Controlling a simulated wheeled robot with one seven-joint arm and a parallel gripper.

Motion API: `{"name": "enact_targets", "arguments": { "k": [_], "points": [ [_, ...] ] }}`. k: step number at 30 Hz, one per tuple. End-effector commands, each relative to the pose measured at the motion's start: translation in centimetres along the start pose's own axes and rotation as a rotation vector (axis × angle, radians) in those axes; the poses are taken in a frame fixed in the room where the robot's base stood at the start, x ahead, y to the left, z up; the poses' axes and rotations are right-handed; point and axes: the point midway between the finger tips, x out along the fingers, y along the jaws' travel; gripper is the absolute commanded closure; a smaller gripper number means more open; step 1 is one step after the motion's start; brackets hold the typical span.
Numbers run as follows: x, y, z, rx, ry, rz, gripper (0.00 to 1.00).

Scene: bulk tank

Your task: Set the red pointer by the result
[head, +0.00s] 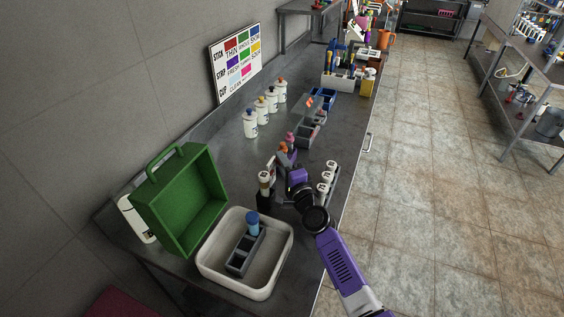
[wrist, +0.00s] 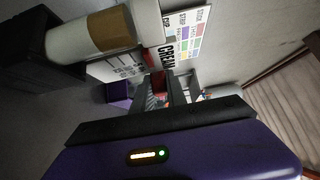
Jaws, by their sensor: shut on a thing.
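My gripper (head: 287,160) is over the middle of the bench in the head view, purple and dark, reaching away from me. In the wrist view its fingers (wrist: 166,82) close on a narrow red piece, seemingly the red pointer (wrist: 161,57). The piece is beside a white panel marked CREAM (wrist: 168,54); the fingers hide its lower part, and I cannot tell which mark it stands at. The colour chart (head: 236,62), with rows STICK, STRIP and CUP, leans at the wall. It also shows in the wrist view (wrist: 186,33).
A white tray (head: 212,272) with a grey caddy and a green case (head: 160,205) stand at the near left. White tubes (head: 325,182) stand right of my gripper. Several white bottles (head: 250,125) line the wall side.

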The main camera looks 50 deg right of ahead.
Motion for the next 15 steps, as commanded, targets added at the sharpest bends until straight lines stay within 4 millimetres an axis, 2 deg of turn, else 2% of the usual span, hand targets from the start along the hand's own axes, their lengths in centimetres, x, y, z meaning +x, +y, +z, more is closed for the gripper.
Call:
{"name": "enact_targets", "arguments": {
  "k": [10, 15],
  "points": [
    [0.0, 0.2, 0.0, 0.000, 0.000, 0.001, 1.00],
    [0.0, 1.5, 0.0, 0.000, 0.001, 0.001, 1.00]
  ]
}}
